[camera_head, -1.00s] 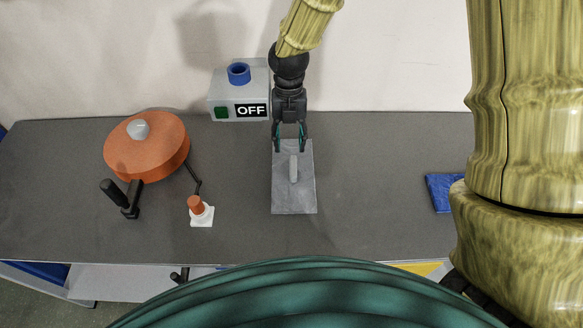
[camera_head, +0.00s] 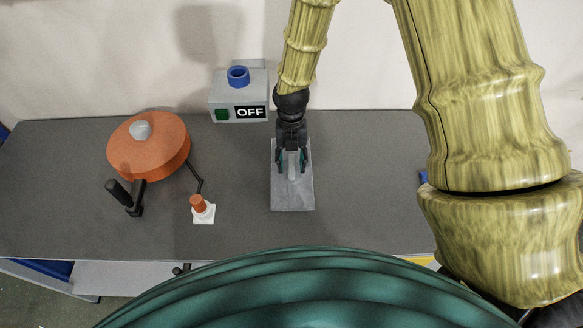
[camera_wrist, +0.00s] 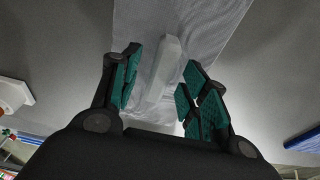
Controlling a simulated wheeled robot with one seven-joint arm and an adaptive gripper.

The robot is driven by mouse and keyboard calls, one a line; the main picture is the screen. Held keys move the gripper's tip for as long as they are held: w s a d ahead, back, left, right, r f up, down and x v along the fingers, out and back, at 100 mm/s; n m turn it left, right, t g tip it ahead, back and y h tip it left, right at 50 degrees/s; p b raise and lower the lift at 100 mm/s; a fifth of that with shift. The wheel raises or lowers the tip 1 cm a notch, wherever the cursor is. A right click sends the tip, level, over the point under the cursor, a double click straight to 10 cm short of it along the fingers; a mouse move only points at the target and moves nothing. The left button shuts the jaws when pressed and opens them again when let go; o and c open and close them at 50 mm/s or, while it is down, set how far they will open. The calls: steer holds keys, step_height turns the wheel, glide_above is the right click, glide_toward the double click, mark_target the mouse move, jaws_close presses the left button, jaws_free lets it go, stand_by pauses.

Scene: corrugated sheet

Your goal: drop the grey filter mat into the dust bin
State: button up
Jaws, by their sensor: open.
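The grey filter mat (camera_head: 292,198) lies flat on the dark bench, a rectangular sheet with a light raised grip bar along its middle. It also shows in the wrist view (camera_wrist: 205,25), with the bar (camera_wrist: 168,62) running up between my fingers. My gripper (camera_head: 293,168) is open above the mat, its teal-padded fingers on either side of the bar; in the wrist view my gripper (camera_wrist: 158,88) shows gaps between both fingers and the bar. I cannot make out a dust bin in these frames.
An orange round drum (camera_head: 149,147) with a black handle stands at left. A grey box marked OFF (camera_head: 238,97) with a blue ring stands behind. A blue item (camera_head: 423,177) at right is mostly hidden by my arm.

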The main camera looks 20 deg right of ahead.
steer(key=shift+f, duration=0.4)
jaws_close()
steer(key=shift+r, duration=0.15)
